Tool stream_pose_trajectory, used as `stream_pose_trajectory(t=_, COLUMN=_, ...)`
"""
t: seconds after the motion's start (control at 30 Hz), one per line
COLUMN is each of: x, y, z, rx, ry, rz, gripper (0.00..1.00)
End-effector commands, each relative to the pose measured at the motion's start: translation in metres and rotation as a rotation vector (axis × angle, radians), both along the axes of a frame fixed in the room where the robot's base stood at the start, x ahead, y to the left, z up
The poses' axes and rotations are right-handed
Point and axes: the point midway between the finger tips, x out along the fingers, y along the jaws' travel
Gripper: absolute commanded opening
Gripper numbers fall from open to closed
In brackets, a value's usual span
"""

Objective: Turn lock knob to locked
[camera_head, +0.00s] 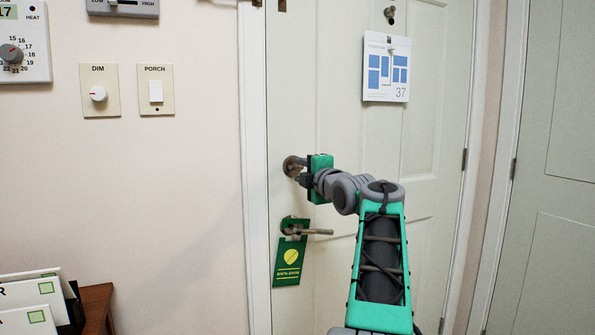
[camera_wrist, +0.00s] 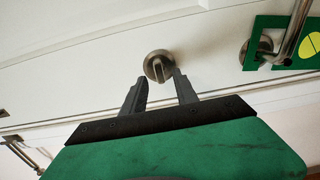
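The lock knob is a round metal thumb-turn on the white door (camera_head: 420,160), above the lever handle (camera_head: 318,231). In the head view its round plate (camera_head: 291,166) shows just left of my gripper (camera_head: 302,180). In the wrist view the lock knob (camera_wrist: 158,66) has a raised bar across its face. My gripper (camera_wrist: 160,85) points at it with two dark fingers spread apart and nothing held. The right fingertip overlaps the knob's lower right edge in the picture; I cannot tell whether it touches.
A green hanger tag (camera_head: 288,262) hangs from the lever handle below the lock. A card with blue blocks (camera_head: 386,68) hangs higher on the door. Wall switches (camera_head: 156,90) are at left, and a wooden stand (camera_head: 97,305) with cards is at lower left.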

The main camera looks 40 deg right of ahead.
Motion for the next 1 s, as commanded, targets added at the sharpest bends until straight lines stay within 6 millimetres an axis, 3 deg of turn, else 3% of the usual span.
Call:
stream_pose_trajectory(t=0.1, x=-0.026, y=0.007, z=0.001, rx=-0.001, ry=-0.001, rz=-0.003, gripper=0.35)
stream_pose_trajectory(t=0.23, x=-0.043, y=0.011, z=0.0, rx=-0.001, ry=0.0, rz=-0.002, gripper=0.35)
stream_pose_trajectory(t=0.67, x=-0.045, y=0.014, z=0.0, rx=0.003, ry=0.001, rz=0.001, gripper=0.35)
stream_pose_trajectory(t=0.73, x=-0.041, y=0.022, z=0.005, rx=0.036, ry=0.008, rz=0.007, gripper=0.35)
stream_pose_trajectory(t=0.87, x=-0.018, y=0.072, z=0.016, rx=0.248, ry=0.076, rz=0.03, gripper=0.35)
stream_pose_trajectory(t=1.0, x=-0.005, y=0.167, z=0.006, rx=0.624, ry=0.231, rz=0.009, gripper=0.35)
